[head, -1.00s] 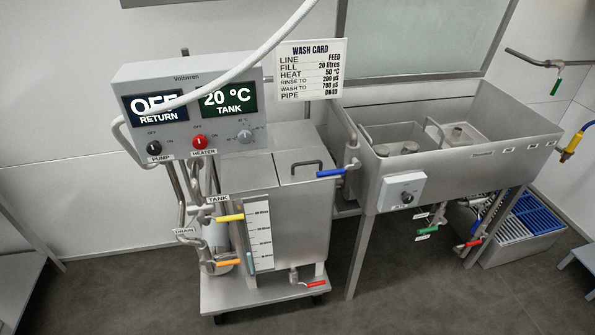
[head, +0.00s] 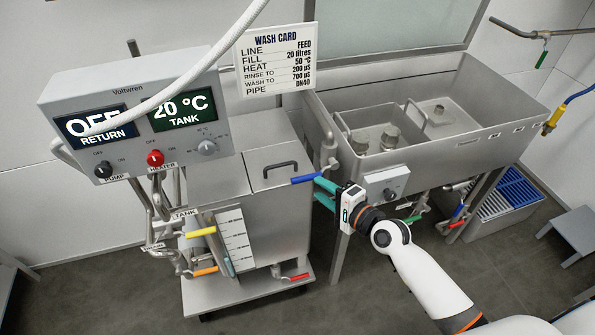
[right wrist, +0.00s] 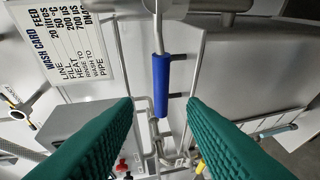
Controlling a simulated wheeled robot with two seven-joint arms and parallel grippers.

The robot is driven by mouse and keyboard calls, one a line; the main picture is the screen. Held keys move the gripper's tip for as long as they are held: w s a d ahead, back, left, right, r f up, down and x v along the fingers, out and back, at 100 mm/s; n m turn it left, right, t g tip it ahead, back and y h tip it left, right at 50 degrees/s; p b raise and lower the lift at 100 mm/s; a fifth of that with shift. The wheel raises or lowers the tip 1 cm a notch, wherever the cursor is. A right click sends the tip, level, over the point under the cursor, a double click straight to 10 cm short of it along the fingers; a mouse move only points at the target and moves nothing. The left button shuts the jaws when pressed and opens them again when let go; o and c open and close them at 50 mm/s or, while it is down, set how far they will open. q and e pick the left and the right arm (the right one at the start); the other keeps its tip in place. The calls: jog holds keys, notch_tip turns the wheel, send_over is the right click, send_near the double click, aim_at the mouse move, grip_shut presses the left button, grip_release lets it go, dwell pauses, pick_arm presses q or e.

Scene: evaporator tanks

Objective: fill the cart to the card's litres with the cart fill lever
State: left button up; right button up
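The blue-handled lever (head: 306,179), likely the cart fill lever, sits on a pipe above the right edge of the cart tank (head: 283,222), beside the sink. Its blue handle (right wrist: 161,84) points down the middle of the right wrist view. My right gripper (head: 318,190) is open at the handle's right end. In the wrist view its green fingers (right wrist: 160,112) stand apart on either side of the handle, with gaps. The wash card (head: 276,60) reads fill 20 litres. The litre scale (head: 234,241) is on the tank front; its level is too small to read. My left gripper is out of view.
The control box (head: 140,120) shows OFF return and 20 °C tank. Yellow (head: 201,232), orange (head: 206,271) and red (head: 299,277) levers sit low on the cart. The sink (head: 440,120) with its dial box (head: 386,185) is close to my right forearm.

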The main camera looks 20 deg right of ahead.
aim_at(307, 180)
jog(key=x, duration=0.9)
jog(key=shift+w+f, duration=0.15)
jog(key=shift+w, duration=0.05)
grip_shut()
